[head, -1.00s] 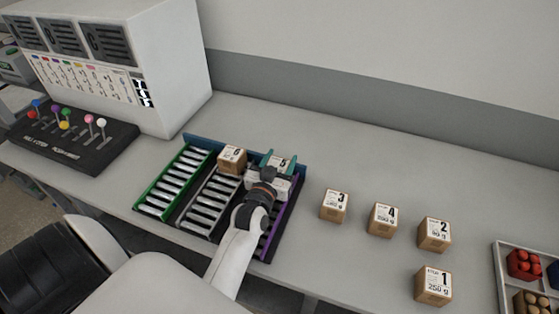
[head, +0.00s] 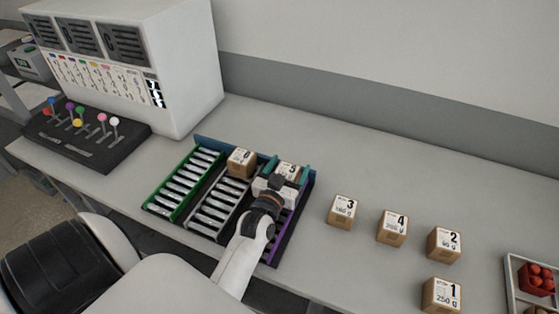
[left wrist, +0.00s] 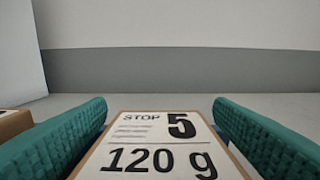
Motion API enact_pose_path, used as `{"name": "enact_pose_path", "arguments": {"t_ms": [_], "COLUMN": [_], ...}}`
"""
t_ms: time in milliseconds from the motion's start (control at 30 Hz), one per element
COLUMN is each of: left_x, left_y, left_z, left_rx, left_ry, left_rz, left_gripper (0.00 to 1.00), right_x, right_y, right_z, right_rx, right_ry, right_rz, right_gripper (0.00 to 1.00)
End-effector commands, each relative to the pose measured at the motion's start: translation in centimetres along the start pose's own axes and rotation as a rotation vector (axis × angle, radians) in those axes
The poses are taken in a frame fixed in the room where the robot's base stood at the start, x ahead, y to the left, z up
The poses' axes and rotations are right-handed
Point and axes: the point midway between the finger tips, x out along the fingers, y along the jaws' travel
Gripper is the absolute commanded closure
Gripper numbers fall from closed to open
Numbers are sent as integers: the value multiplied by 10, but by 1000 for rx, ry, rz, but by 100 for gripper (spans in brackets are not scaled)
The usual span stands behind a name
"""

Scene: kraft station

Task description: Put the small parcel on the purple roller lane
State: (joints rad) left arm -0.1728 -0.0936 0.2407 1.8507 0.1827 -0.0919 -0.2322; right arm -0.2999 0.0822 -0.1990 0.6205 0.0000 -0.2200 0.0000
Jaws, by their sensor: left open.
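A small brown parcel (head: 289,167) with a white label marked 5 sits at the far end of the purple roller lane (head: 289,236). The left wrist view shows its label, "STOP 5, 120 g" (left wrist: 155,150). My left gripper (head: 286,170) is open, with one teal finger on each side of this parcel. In the left wrist view gaps show between the fingers and the label's upper part. The gripper and wrist hide much of the lane and the parcel's underside. My right gripper is not in view.
Another parcel (head: 241,162) sits at the far end of the middle grey lane (head: 215,211). The green lane (head: 183,184) is empty. Parcels 3 (head: 341,211), 4 (head: 392,228), 2 (head: 443,244) and 1 (head: 441,295) stand to the right. A lever panel (head: 85,134) is at left.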

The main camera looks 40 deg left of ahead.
Motion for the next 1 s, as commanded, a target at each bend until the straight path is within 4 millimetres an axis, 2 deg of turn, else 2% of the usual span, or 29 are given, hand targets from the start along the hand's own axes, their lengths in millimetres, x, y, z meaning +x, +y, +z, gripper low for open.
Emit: {"name": "enact_pose_path", "arguments": {"t_ms": [300, 500, 667, 1000], "left_x": [-69, -99, -109, -109], "left_y": [0, 0, 0, 0], "left_z": [-3, -2, -1, 0], "left_rx": [0, 0, 0, 0], "left_ry": [2, 2, 0, -1], "left_rz": [0, 0, 0, 0], "left_gripper": [24, 24, 24, 24], "right_x": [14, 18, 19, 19], "right_y": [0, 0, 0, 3], "right_z": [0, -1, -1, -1], "right_rx": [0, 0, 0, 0], "right_ry": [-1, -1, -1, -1], "right_rz": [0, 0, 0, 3], "right_gripper": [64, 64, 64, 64]}}
